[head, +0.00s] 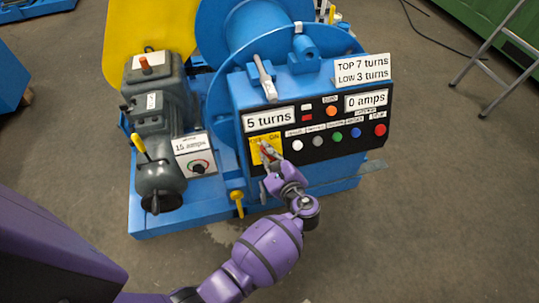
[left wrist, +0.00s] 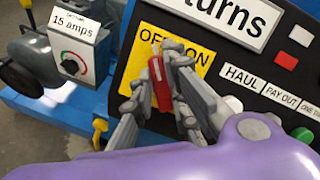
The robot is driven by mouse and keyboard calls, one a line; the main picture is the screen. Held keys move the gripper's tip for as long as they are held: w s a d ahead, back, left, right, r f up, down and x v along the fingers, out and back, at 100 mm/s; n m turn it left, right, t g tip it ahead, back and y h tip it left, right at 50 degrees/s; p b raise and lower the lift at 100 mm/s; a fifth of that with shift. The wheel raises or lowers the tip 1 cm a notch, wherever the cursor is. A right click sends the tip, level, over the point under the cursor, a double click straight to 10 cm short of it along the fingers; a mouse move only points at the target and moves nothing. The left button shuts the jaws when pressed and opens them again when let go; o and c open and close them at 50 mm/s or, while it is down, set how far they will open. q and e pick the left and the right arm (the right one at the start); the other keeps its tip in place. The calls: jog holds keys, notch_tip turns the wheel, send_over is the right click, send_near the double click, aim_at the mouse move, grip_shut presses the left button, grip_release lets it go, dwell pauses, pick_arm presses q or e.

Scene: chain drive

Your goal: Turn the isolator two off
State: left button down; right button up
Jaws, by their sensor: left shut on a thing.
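The isolator has a yellow plate (head: 255,151) marked OFF on the left and ON on the right, at the left of the black control panel. In the left wrist view the plate (left wrist: 196,59) is partly covered by my fingers. Its red handle (left wrist: 160,84) stands nearly upright below the gap between the two words. My left gripper (head: 267,157) is shut on the red handle, with grey fingers on both sides of it in the left wrist view. The handle's lower end is partly hidden by the fingers. My right gripper is not in view.
To the right on the black panel (head: 353,152) are several coloured buttons, including a red one (head: 380,130). A "5 turns" display (head: 269,118) sits just above the plate. A grey motor (head: 160,130) and a "15 amps" dial box (head: 196,156) stand at left.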

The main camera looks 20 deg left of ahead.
pick_arm(q)
jog(key=shift+n+g, duration=0.3)
jog(key=shift+n, duration=0.9)
jog(key=c, duration=1.7)
grip_release()
jog(key=shift+s, duration=0.1)
jog(key=v, duration=1.2)
